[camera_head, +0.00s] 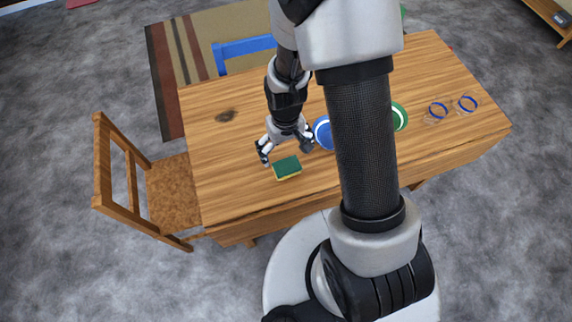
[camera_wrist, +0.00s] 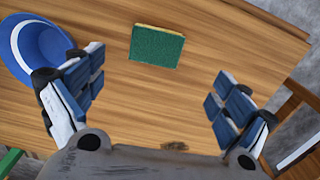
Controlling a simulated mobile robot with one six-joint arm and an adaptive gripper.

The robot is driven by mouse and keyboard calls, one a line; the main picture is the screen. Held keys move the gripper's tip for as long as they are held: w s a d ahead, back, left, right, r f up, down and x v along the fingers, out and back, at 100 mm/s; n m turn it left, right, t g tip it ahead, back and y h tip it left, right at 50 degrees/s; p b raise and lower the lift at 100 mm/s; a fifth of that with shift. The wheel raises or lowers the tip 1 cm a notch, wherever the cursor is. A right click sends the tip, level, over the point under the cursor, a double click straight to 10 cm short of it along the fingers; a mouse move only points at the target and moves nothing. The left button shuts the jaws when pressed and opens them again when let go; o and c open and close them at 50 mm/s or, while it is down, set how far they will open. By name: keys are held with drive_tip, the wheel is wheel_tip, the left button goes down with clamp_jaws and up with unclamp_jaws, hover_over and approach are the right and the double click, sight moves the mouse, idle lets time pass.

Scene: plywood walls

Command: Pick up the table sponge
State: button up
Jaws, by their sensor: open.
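The sponge (camera_head: 286,168) has a green top and a yellow edge. It lies flat on the wooden table (camera_head: 230,185) near its front edge. It also shows in the wrist view (camera_wrist: 156,47), at the top middle. My gripper (camera_head: 285,150) is open and empty, above the table just behind the sponge. In the wrist view its two fingers (camera_wrist: 155,92) are spread wide, and the sponge lies beyond the fingertips, between their lines. The sponge touches neither finger in that view.
A blue-and-white dish (camera_head: 323,132) stands close to the right of my gripper. A green dish (camera_head: 400,116) is partly hidden behind my arm. Clear glasses with blue bands (camera_head: 438,112) stand at the right. A wooden chair (camera_head: 150,190) stands at the left. The table's left part is mostly clear.

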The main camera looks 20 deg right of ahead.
drive_tip(key=b, duration=0.2)
hover_over(287, 166)
drive_tip(key=f, duration=0.6)
drive_tip(key=shift+a+f, duration=0.15)
drive_tip(key=shift+a, duration=0.1)
drive_tip(key=f, duration=0.1)
drive_tip(key=f+b, duration=0.1)
drive_tip(key=f, duration=0.1)
drive_tip(key=f+b, duration=0.1)
drive_tip(key=f, duration=0.1)
drive_tip(key=shift+w+d+f, duration=0.1)
drive_tip(key=shift+d+f, duration=0.05)
drive_tip(key=shift+d, duration=0.1)
drive_tip(key=shift+c, duration=0.5)
drive_tip(key=c, duration=0.9)
drive_tip(key=shift+o, duration=0.2)
wheel_tip(287, 166, up, 20)
drive_tip(key=p, duration=0.6)
drive_tip(key=shift+p, duration=0.3)
